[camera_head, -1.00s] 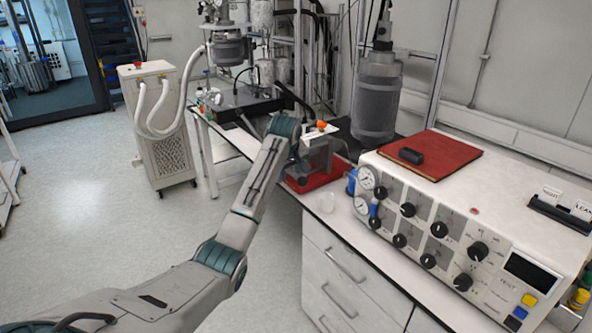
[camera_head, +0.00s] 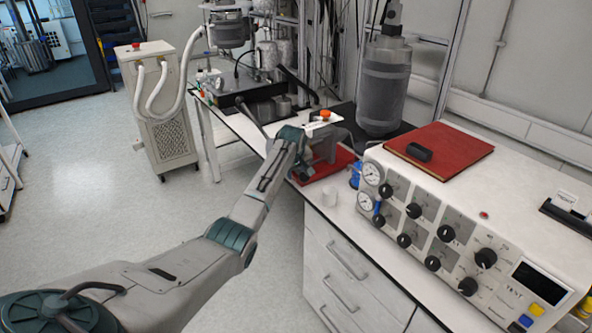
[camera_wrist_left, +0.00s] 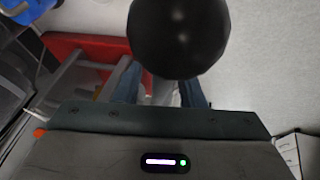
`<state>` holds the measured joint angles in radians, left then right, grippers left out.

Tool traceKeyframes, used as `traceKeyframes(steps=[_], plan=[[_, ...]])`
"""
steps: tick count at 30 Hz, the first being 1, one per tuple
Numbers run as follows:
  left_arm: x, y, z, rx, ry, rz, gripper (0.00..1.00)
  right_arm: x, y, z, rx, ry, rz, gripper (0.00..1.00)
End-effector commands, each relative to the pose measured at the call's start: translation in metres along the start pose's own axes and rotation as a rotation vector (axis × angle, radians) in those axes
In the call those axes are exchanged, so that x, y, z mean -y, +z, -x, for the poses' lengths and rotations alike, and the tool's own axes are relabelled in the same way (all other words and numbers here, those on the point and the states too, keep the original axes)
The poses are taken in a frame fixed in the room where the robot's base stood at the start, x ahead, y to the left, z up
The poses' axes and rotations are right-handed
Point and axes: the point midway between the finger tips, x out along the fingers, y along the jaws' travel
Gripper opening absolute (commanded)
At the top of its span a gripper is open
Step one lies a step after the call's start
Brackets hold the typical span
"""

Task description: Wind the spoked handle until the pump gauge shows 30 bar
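A grey pump-like body (camera_head: 326,148) stands on a red tray (camera_head: 338,162) at the bench edge in the head view, partly behind my left wrist. I cannot make out the spoked handle as a whole. In the left wrist view, a large black ball knob (camera_wrist_left: 180,38) is close to the camera, in front of my left gripper (camera_wrist_left: 160,88). The two bluish fingers show apart below it. Their tips are hidden by the knob, so I cannot tell whether they hold a spoke. No pump gauge reading is legible. My right gripper is not in view.
A control box with two round gauges (camera_head: 372,173) and black dials stands on the right, with a red book (camera_head: 438,150) on top.

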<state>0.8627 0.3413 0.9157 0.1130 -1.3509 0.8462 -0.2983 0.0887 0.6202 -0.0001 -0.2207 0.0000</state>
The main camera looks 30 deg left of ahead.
Motion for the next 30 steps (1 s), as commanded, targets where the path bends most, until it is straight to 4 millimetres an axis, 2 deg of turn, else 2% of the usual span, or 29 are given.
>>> traceKeyframes(steps=[4,13,18,19,30], plan=[[0.0,0.001,-0.008,0.001,-0.001,-0.001,0.36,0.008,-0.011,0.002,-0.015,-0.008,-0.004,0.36],[0.0,0.001,-0.009,-0.001,0.0,-0.001,0.36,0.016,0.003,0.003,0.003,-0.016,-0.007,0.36],[0.0,0.0,-0.009,-0.001,0.0,0.0,0.03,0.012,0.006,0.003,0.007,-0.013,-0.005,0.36],[0.0,0.0,-0.009,-0.001,0.0,0.0,0.0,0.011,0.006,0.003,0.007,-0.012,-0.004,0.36],[0.002,0.003,-0.015,-0.024,-0.002,-0.008,0.0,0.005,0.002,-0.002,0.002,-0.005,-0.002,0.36]])
